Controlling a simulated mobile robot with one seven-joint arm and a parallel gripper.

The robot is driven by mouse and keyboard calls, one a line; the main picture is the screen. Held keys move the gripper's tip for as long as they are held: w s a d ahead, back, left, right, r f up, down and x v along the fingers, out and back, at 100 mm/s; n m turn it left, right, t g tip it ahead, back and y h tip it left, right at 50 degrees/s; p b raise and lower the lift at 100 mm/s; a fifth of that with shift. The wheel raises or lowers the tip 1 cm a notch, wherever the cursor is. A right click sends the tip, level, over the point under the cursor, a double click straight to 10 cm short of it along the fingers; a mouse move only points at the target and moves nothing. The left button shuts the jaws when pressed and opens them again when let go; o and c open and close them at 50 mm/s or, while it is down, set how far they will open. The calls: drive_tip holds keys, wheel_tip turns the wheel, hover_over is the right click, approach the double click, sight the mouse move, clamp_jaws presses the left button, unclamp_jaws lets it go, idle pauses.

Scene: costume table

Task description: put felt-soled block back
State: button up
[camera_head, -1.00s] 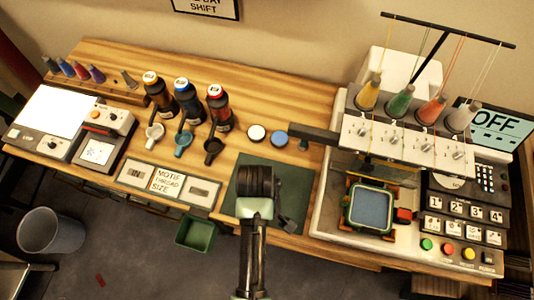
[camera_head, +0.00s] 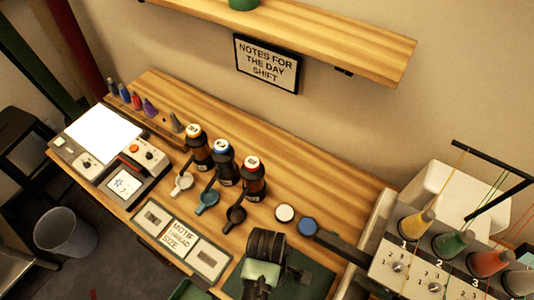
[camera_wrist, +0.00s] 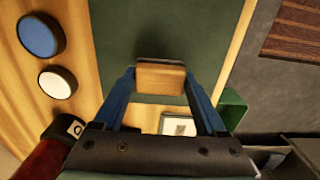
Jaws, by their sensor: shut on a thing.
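My gripper (camera_wrist: 160,74) shows in the wrist view with its two blue fingers closed on the sides of a small wooden block (camera_wrist: 160,80). The block has a tan face and a darker edge along its top; its sole cannot be made out. Behind it lies the dark green mat (camera_wrist: 190,28), and I cannot tell whether block and mat touch. In the head view the mat (camera_head: 318,277) is at the bottom, partly behind my arm's black wrist, which hides the block and fingers there.
A white disc (camera_head: 285,213) and a blue disc (camera_head: 308,227) lie beyond the mat. Three dark bottles (camera_head: 225,170) with scoops stand further left. The MOTIF THREAD SIZE panel (camera_head: 180,238) lies along the front edge. The embroidery machine (camera_head: 430,275) stands close at right.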

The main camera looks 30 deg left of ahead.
drive_tip(key=shift+f, duration=1.25)
drive_tip(key=shift+f, duration=0.2)
drive_tip(key=o, duration=1.2)
drive_tip(key=shift+o, duration=0.2)
drive_tip(key=shift+r, duration=0.2)
